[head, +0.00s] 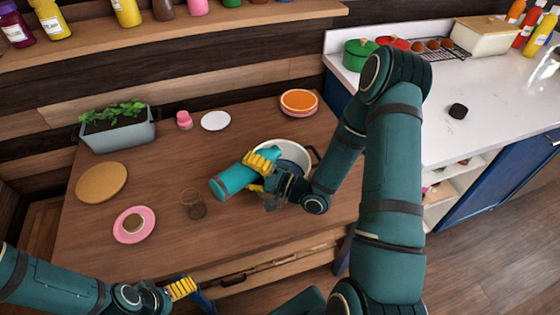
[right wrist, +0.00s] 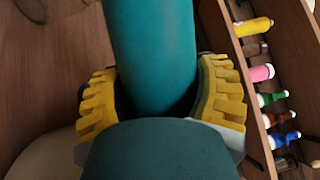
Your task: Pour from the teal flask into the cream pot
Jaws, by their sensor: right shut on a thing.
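The teal flask (head: 233,180) is held in my right gripper (head: 260,168) above the wooden table. It lies close to horizontal, one end toward the lower left and the other over the near-left rim of the cream pot (head: 297,150). The flask and gripper hide part of the pot, and I cannot see any stream or the pot's contents. In the right wrist view the yellow fingers (right wrist: 160,98) close on both sides of the flask (right wrist: 155,45). My left gripper (head: 190,292) is low at the table's front edge, away from both; its opening is unclear.
A glass (head: 194,204) stands left of the flask. A pink plate (head: 134,225), round wooden board (head: 101,182), planter (head: 118,133), pink jar (head: 184,120), white plate (head: 215,121) and orange stacked dishes (head: 299,103) are around the table. A bottle shelf (head: 240,18) runs above.

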